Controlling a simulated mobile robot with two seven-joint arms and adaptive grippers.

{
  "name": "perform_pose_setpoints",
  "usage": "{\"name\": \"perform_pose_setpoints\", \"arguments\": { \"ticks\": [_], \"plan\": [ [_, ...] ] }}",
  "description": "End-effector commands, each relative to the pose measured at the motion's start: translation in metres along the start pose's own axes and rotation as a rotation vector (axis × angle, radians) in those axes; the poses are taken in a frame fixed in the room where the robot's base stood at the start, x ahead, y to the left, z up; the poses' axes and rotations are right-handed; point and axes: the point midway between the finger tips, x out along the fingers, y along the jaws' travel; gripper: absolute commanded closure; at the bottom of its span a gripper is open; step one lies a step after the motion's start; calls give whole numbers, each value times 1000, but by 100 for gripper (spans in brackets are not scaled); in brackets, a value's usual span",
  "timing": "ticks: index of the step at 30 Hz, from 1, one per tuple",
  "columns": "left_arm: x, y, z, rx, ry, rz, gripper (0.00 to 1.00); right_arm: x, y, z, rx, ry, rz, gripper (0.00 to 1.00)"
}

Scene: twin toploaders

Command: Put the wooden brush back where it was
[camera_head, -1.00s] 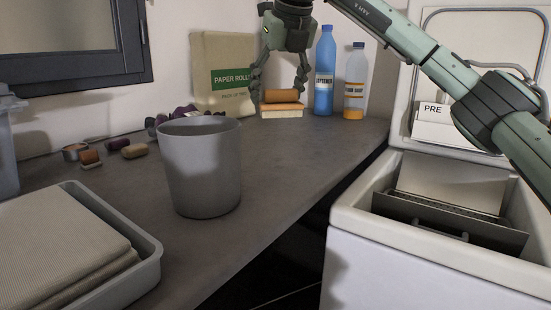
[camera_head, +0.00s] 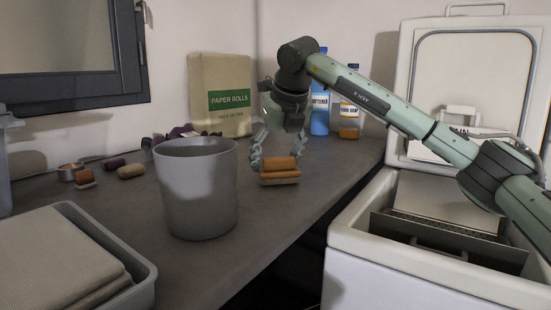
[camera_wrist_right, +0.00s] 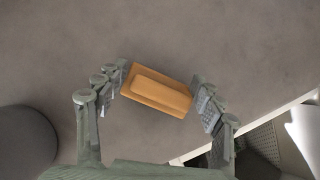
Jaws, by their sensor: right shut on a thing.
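The wooden brush (camera_head: 281,170) is a short orange-brown block with a raised grip and a pale underside. My right gripper (camera_head: 279,160) is shut on it, with one finger at each end. In the right wrist view the brush (camera_wrist_right: 157,90) sits slightly tilted between the two fingertips of the gripper (camera_wrist_right: 160,88). It is over the grey counter (camera_head: 270,215), to the right of the grey bin. Whether its underside touches the counter is hard to tell. My left gripper is not in view.
The grey bin (camera_head: 197,190) stands close left of the brush. Behind are a paper rolls bag (camera_head: 221,95), a blue bottle (camera_head: 320,112) and a soap bottle (camera_head: 349,118). An open toploader (camera_head: 420,270) adjoins the counter at right. A tray of cloth (camera_head: 140,262) is front left.

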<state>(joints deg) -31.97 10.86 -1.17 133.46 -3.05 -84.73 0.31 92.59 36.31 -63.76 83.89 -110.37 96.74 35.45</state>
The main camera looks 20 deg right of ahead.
Motion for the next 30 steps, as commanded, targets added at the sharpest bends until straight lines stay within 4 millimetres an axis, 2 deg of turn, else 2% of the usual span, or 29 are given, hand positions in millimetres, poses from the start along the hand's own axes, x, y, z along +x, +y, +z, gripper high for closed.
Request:
{"name": "perform_pose_setpoints", "arguments": {
  "ticks": [6,7,11,12,23,26,30],
  "plan": [
    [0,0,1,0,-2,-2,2,3,0,-2,0,0,0,90],
    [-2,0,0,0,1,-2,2,3,0,-1,0,1,0,30],
    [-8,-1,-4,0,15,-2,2,2,0,-1,0,1,0,14],
    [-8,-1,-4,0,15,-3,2,2,0,-1,0,1,0,11],
    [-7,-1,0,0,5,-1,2,-1,0,0,0,1,0,11],
    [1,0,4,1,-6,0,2,-11,0,1,0,-2,0,11],
    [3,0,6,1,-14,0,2,-39,0,1,1,-3,0,11]
  ]
}}
